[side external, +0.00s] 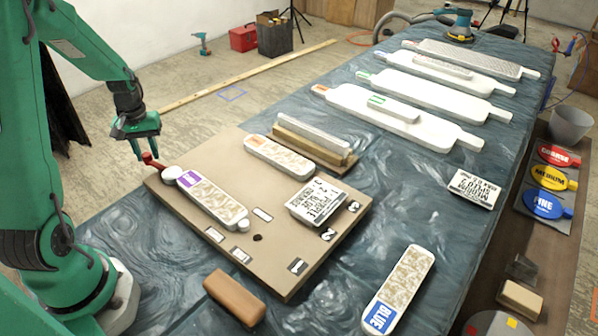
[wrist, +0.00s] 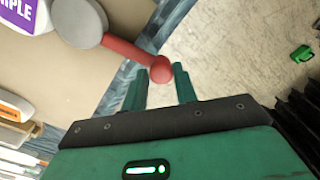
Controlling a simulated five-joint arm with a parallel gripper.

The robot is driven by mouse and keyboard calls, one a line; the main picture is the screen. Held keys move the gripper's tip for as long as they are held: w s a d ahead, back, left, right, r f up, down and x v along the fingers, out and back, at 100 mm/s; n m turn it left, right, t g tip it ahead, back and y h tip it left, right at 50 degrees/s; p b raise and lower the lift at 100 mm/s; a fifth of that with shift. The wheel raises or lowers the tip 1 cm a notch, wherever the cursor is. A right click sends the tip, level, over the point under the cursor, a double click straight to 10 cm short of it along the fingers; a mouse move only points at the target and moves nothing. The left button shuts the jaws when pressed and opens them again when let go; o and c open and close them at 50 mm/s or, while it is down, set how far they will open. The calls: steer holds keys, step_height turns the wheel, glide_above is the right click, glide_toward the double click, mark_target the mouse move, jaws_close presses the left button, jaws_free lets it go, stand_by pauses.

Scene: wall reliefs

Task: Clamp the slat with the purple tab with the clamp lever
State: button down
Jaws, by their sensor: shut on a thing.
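The slat with the purple tab (side external: 214,199) lies flat on the brown board, its purple end toward the clamp. Its purple label (wrist: 18,14) shows at the top left of the wrist view. The clamp lever (side external: 153,163) is a red arm with a ball end, fixed to a pale round disc (side external: 172,174) at that end of the slat. In the wrist view the lever (wrist: 128,52) reaches from the disc to between my fingertips. My gripper (wrist: 161,77) is shut on the lever's red ball, at the board's corner. I cannot tell whether the disc presses on the slat.
The board (side external: 270,270) also holds an orange-tabbed slat (side external: 280,155), a wooden block with a pale bar, and a text card (side external: 316,203). A blue-labelled slat (side external: 398,290) and a brown block (side external: 234,297) lie on the cloth. Long white boards lie farther back.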

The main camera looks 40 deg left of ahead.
steer(key=shift+r, duration=0.1)
steer(key=c, duration=1.2)
jaws_free()
steer(key=shift+r, duration=3.9)
steer(key=shift+d, duration=0.1)
